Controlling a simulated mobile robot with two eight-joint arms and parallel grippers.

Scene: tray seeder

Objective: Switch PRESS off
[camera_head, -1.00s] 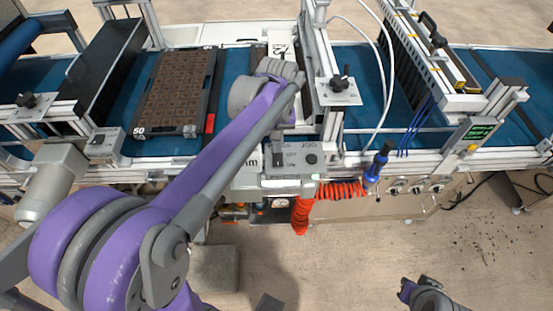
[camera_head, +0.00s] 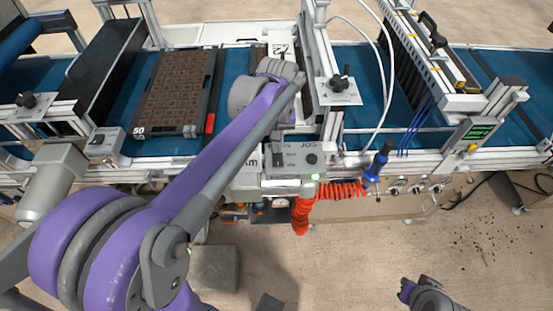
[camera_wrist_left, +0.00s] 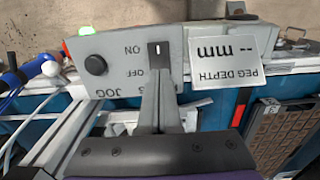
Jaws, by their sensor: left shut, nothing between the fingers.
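The grey control box (camera_head: 292,158) on the machine's front rail carries ON and OFF marks, a JOG label and a black button. Its PRESS label is only partly readable. In the left wrist view the box (camera_wrist_left: 115,62) appears upside down. A dark switch slot (camera_wrist_left: 158,48) with a small pale tip shows beside ON. My left gripper (camera_wrist_left: 158,75) is shut and empty, its fingertips at the slot and covering its OFF side. I cannot tell whether they touch the switch or which way it is set. In the head view my forearm largely hides this gripper.
A PEG DEPTH sign (camera_wrist_left: 229,62) stands close beside the box. A green lamp (camera_head: 315,177) and red coiled hose (camera_head: 302,215) are at its other side. A seed tray (camera_head: 178,92) lies on the blue belt. Part of my right arm shows at the lower right.

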